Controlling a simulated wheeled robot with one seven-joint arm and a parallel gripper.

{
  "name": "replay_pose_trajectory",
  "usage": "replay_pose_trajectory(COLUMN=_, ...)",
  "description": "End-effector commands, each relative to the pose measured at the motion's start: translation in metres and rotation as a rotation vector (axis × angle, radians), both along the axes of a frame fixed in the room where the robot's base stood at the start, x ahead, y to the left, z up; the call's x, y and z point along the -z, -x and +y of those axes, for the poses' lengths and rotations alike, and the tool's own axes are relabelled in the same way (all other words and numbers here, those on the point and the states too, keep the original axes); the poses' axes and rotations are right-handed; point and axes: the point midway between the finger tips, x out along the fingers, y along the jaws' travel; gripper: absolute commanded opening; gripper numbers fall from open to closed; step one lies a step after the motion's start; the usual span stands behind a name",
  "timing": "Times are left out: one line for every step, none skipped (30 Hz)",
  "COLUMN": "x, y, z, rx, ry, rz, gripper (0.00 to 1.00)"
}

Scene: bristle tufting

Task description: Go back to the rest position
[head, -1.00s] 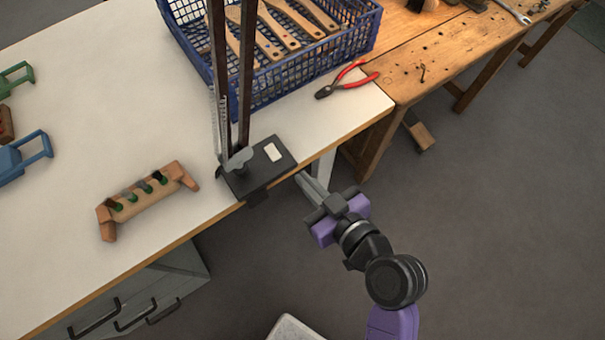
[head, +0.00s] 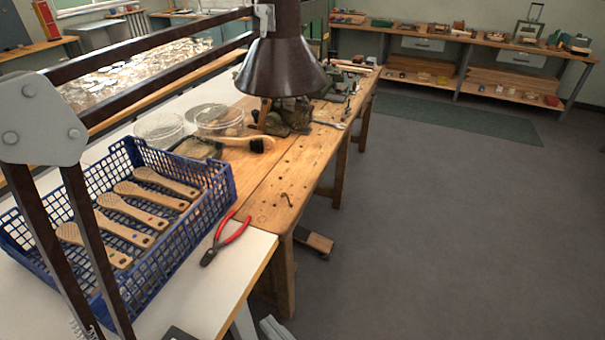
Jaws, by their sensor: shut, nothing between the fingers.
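Only the grey fingertips of my gripper (head: 272,328) show in the head view, at the bottom edge. They are shut with nothing between them. They are beside the light table leg, off the right edge of the white table (head: 205,300). The rest of my arm is below the picture.
A blue crate (head: 222,190) with several wooden brush bodies stands on the white table. Red-handled pliers (head: 232,232) lie near the corner. A wooden workbench (head: 295,165) adjoins it. A dark lamp (head: 282,65) hangs in front. The floor (head: 450,220) at right is clear.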

Motion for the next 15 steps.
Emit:
replay_pose_trajectory(x=0.001, y=0.005, z=-0.020, rx=0.057, ry=-0.009, rz=-0.002, gripper=0.00)
replay_pose_trajectory(x=0.001, y=0.007, z=-0.032, rx=0.093, ry=-0.016, rz=-0.006, gripper=0.00)
replay_pose_trajectory(x=-0.001, y=0.012, z=-0.047, rx=0.139, ry=-0.025, rz=-0.015, gripper=0.00)
replay_pose_trajectory(x=-0.002, y=0.016, z=-0.060, rx=0.174, ry=-0.031, rz=-0.021, gripper=0.00)
replay_pose_trajectory(x=-0.003, y=0.021, z=-0.073, rx=0.209, ry=-0.036, rz=-0.028, gripper=0.00)
replay_pose_trajectory(x=-0.005, y=0.028, z=-0.090, rx=0.254, ry=-0.043, rz=-0.037, gripper=0.00)
replay_pose_trajectory(x=-0.007, y=0.035, z=-0.103, rx=0.287, ry=-0.046, rz=-0.046, gripper=0.00)
replay_pose_trajectory(x=-0.009, y=0.043, z=-0.115, rx=0.318, ry=-0.049, rz=-0.054, gripper=0.00)
replay_pose_trajectory(x=-0.013, y=0.053, z=-0.131, rx=0.358, ry=-0.053, rz=-0.066, gripper=0.00)
replay_pose_trajectory(x=-0.016, y=0.061, z=-0.142, rx=0.385, ry=-0.055, rz=-0.075, gripper=0.00)
replay_pose_trajectory(x=-0.019, y=0.069, z=-0.152, rx=0.410, ry=-0.056, rz=-0.083, gripper=0.00)
replay_pose_trajectory(x=-0.023, y=0.081, z=-0.165, rx=0.440, ry=-0.053, rz=-0.093, gripper=0.00)
replay_pose_trajectory(x=-0.026, y=0.090, z=-0.174, rx=0.462, ry=-0.052, rz=-0.099, gripper=0.00)
replay_pose_trajectory(x=-0.029, y=0.099, z=-0.182, rx=0.481, ry=-0.049, rz=-0.106, gripper=0.00)
replay_pose_trajectory(x=-0.034, y=0.111, z=-0.192, rx=0.506, ry=-0.044, rz=-0.112, gripper=0.00)
